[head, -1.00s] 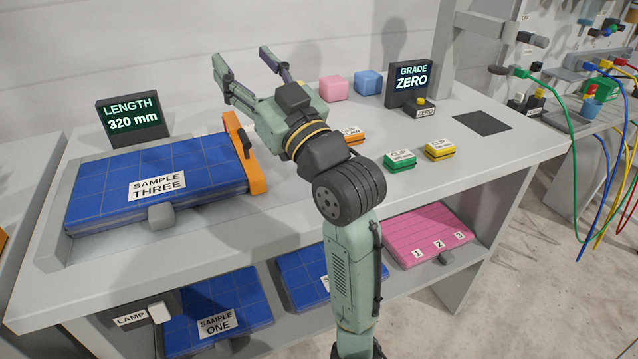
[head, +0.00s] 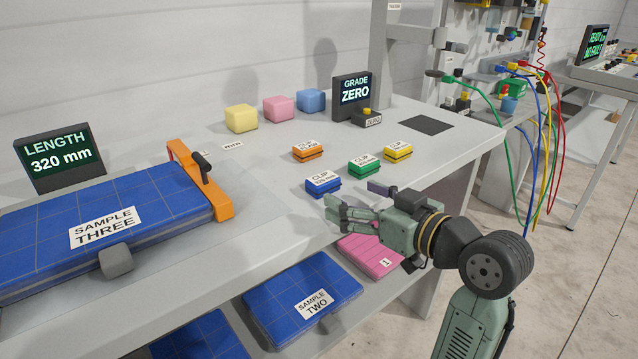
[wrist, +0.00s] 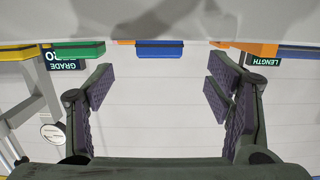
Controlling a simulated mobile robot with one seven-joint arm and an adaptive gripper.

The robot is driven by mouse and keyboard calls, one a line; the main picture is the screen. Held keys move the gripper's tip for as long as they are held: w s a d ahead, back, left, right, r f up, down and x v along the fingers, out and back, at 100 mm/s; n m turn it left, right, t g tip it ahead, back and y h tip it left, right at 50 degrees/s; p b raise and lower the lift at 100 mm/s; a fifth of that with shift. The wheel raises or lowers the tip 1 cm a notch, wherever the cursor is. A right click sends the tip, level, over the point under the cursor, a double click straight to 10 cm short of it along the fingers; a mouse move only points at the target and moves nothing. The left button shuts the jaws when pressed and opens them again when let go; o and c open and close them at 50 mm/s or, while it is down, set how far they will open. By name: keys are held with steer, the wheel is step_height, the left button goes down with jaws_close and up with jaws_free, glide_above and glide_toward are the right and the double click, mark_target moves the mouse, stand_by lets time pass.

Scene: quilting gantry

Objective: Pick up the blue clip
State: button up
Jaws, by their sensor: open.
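The blue clip (head: 323,184) lies on the grey bench top with a white label on its upper face. In the wrist view the blue clip (wrist: 160,48) shows at the top, between the lines of my two fingers and beyond their tips. My gripper (head: 352,203) is open and empty at the bench's front edge, just in front of and to the right of the blue clip, apart from it. In the wrist view my gripper (wrist: 160,88) has its fingers wide apart.
Green (head: 364,167), yellow (head: 398,150) and orange (head: 307,151) clips lie close by. Yellow, pink and blue blocks stand behind. Sample three (head: 145,200), with an orange stop, is at left. A lower shelf holds sample two (head: 290,315) and a pink slab (head: 368,258).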

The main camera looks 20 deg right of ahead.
mark_target(326, 180)
steer(key=shift+x, duration=0.85)
steer(key=p+x, duration=0.1)
steer(key=x, duration=0.1)
steer(key=r+p+x, duration=0.1)
steer(key=x, duration=0.1)
steer(key=shift+w, duration=0.2)
steer(key=shift+w+a+f, duration=0.15)
steer(key=shift+w+a, duration=0.05)
steer(key=shift+w, duration=0.3)
steer(key=shift+c, duration=0.5)
steer(key=c, duration=1.1)
